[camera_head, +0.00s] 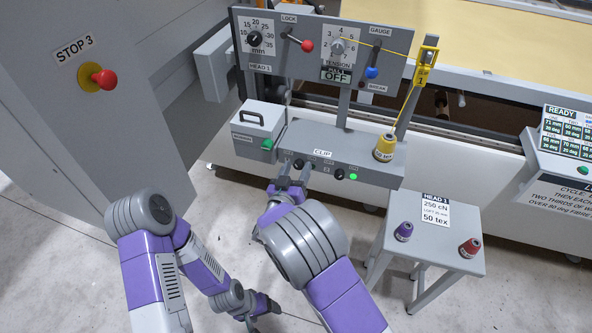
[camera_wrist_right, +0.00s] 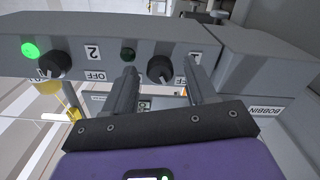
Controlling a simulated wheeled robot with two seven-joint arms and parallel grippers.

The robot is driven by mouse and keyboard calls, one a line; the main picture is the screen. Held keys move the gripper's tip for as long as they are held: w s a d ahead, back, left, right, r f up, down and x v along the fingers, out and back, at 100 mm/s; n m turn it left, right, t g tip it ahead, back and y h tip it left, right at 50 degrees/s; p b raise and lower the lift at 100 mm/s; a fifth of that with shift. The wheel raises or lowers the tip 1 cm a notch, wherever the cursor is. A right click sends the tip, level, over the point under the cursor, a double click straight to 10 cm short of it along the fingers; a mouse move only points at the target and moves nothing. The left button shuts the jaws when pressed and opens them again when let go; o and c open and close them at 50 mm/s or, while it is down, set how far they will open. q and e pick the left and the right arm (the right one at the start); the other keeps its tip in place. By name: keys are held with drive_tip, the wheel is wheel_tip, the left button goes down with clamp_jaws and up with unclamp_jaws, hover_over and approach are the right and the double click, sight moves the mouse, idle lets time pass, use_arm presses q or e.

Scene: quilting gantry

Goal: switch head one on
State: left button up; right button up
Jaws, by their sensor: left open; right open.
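The grey control box (camera_head: 370,168) carries two black knobs. The head one knob (camera_head: 298,164) is the one nearer the bobbin box; it also shows in the right wrist view (camera_wrist_right: 160,69), with a label partly hidden by a finger. The small lamp beside it (camera_wrist_right: 128,55) is dark. My right gripper (camera_head: 293,178) is open, its fingers on either side of this knob; I cannot tell whether they touch it. The second knob (camera_wrist_right: 55,65), marked 2, has a lit green lamp (camera_wrist_right: 30,49). My left gripper (camera_head: 272,307) is open, low over the floor.
The bobbin box (camera_head: 247,125) with a handle adjoins the control box. A yellow cone (camera_head: 385,147) stands on its right end. Above is the head 1 panel (camera_head: 285,65). A stool (camera_head: 455,258) with two spools stands right. A red stop button (camera_head: 104,79) is at left.

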clamp_jaws()
drive_tip(key=shift+f+m+b, duration=0.15)
drive_tip(key=shift+m+b, duration=0.55)
drive_tip(key=shift+b, duration=0.2)
drive_tip(key=m+b, duration=0.7)
drive_tip(key=b, duration=0.2)
drive_tip(key=shift+f+m, duration=0.1)
drive_tip(key=shift+m, duration=0.2)
drive_tip(key=shift+m+b, duration=1.6)
drive_tip(key=shift+r, duration=0.2)
unclamp_jaws()
